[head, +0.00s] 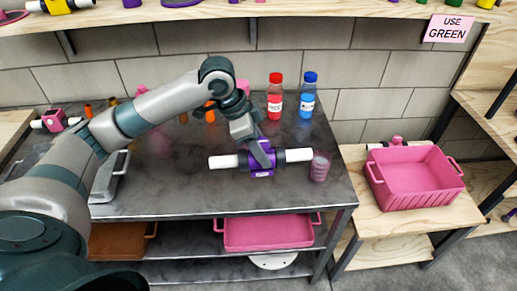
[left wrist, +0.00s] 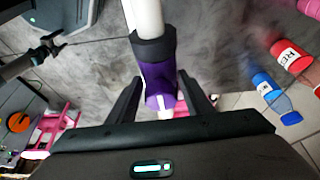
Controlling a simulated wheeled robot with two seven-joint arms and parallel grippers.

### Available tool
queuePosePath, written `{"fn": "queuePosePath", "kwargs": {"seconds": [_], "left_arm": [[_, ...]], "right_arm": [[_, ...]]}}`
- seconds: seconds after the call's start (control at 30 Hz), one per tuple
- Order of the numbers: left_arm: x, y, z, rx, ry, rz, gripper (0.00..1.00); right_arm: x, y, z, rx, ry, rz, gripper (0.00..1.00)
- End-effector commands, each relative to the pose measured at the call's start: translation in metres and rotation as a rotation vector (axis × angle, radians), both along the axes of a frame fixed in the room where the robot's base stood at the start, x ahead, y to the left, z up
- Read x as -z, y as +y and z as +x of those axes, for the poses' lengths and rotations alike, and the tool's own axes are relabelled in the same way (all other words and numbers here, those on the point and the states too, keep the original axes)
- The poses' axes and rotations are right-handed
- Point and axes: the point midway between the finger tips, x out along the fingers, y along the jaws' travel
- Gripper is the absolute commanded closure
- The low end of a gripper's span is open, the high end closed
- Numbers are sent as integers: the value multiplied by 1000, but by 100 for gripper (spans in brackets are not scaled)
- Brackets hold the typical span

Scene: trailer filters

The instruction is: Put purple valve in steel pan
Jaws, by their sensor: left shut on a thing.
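The purple valve (head: 261,172), with white pipe ends to its left and right, is over the middle right of the dark metal table in the head view. My left gripper (head: 262,154) comes down on it from above and is shut on its purple body. In the left wrist view the purple valve (left wrist: 158,78) is between the two dark fingers of my left gripper (left wrist: 160,88). I cannot tell whether it touches the tabletop. The steel pan (head: 108,182) is at the table's left, partly hidden behind my left arm. My right gripper is not in view.
A pink cup (head: 319,168) stands close to the valve's right end. Red (head: 275,98) and blue (head: 307,98) bottles stand behind it. A pink crate (head: 418,178) is on the wooden stand at right. A pink tray (head: 268,232) is on the shelf below. The table's front middle is clear.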

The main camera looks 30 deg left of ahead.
Motion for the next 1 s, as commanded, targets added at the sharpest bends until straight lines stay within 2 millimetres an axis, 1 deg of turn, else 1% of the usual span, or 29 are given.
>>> {"fn": "queuePosePath", "kwargs": {"seconds": [0.37, 0.57, 0.77, 1.0], "left_arm": [[-1, 0, 0, -1, -1, -1, 85], [-7, -3, 0, -43, -3, -1, 85], [-26, -14, -1, -181, -5, 0, 85], [-60, -31, -1, -459, -8, -1, 85]], "right_arm": [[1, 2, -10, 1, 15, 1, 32], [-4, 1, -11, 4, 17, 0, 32], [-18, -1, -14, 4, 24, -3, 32], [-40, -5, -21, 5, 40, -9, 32]]}}
